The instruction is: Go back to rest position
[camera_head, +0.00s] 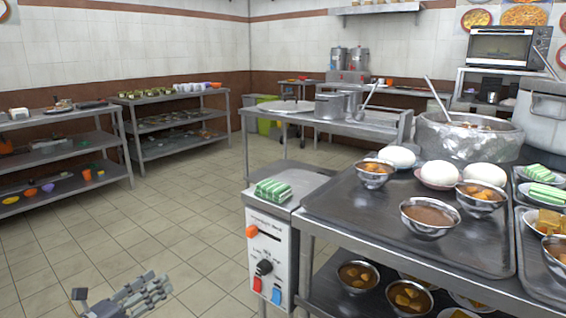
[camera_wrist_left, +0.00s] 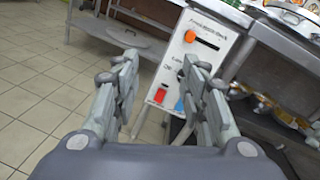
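My left gripper (camera_head: 140,296) shows at the bottom left of the head view, low over the tiled floor and left of the control box. In the left wrist view my left gripper (camera_wrist_left: 157,88) has its two fingers spread apart with nothing between them. The white control box (camera_head: 270,250) has an orange knob, a black knob, and red and blue buttons; it also shows in the left wrist view (camera_wrist_left: 190,58), beyond the fingers and apart from them. My right gripper is in neither view.
A metal counter (camera_head: 330,207) at the right carries a large stockpot (camera_head: 465,140), bowls and white buns. Green-striped packets (camera_head: 272,191) lie above the control box. Shelves (camera_head: 60,150) stand at the left wall. The tiled floor (camera_head: 190,215) between is clear.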

